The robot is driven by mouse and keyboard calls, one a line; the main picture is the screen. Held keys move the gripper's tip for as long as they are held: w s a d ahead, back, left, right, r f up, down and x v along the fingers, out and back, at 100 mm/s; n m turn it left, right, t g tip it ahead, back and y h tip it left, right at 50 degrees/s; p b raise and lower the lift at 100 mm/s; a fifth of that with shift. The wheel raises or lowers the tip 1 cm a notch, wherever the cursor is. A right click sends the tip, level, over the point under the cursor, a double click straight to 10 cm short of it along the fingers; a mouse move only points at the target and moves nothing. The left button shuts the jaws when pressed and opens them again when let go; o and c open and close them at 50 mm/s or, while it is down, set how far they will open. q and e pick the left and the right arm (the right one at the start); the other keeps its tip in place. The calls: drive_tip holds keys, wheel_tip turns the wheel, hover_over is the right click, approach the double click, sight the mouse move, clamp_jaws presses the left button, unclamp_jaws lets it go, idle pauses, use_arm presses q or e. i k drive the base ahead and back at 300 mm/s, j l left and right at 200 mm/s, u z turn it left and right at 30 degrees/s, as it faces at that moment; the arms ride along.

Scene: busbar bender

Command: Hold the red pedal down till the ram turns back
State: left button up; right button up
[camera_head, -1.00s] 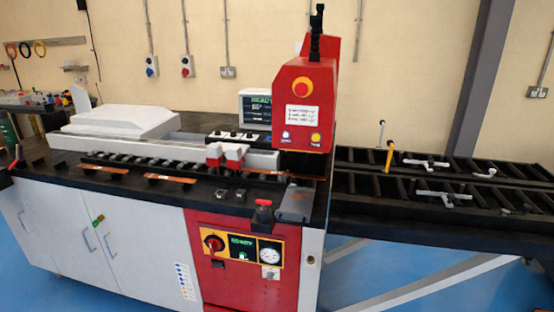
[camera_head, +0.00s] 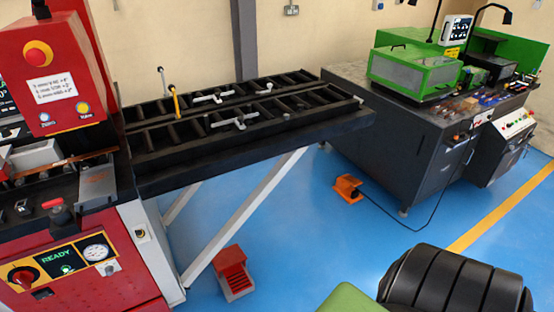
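The red pedal (camera_head: 232,272) is on the blue floor in the lower middle of the view, below the roller table and right of the red machine. It is a red housing with a ribbed tread. No gripper is near it in view. The busbar bender (camera_head: 52,75) stands at the left, with a red head carrying a red-and-yellow stop button. Its front panel screen (camera_head: 60,262) reads READY. I cannot make out the ram. Neither of my grippers shows.
The roller table (camera_head: 240,140) juts out right from the bender, its white diagonal legs left of the pedal. An orange pedal (camera_head: 348,188) with a cable lies near the green machine (camera_head: 412,70). Blue floor between is clear. A black ribbed shape fills the bottom right; I cannot tell what it is.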

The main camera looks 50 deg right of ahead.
sight(238, 279)
drive_tip(key=z, duration=1)
